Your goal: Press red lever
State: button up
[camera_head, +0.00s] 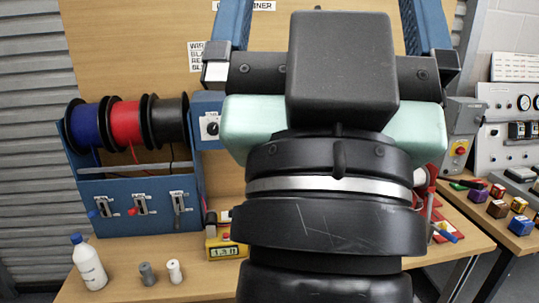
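The red lever (133,211) is the middle one of three levers on the front of a blue spool cabinet (130,225) at the left. Its red knob sits at the lower left of its slotted plate. A blue-knobbed lever (93,213) is to its left and a black lever (178,209) to its right. My gripper (322,8) is right of the cabinet, apart from the lever, and points away from the camera. Its two blue fingers look spread wide at the top of the view. Their tips are out of frame, and I see nothing held between them.
Blue, red and black wire spools (126,122) sit above the levers. A white bottle (88,262), two small cylinders (174,271) and a yellow meter (226,249) stand on the wooden bench. Coloured blocks (498,208) lie on a table at the right. My arm hides the bench's middle.

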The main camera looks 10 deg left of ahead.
aim_at(133, 211)
jog(key=i+j, duration=0.15)
jog(key=j, duration=0.25)
jog(key=i+j, duration=0.15)
jog(key=j, duration=0.25)
jog(key=i+j, duration=0.15)
jog(key=j, duration=0.25)
jog(key=i+j, duration=0.15)
jog(key=j, duration=0.25)
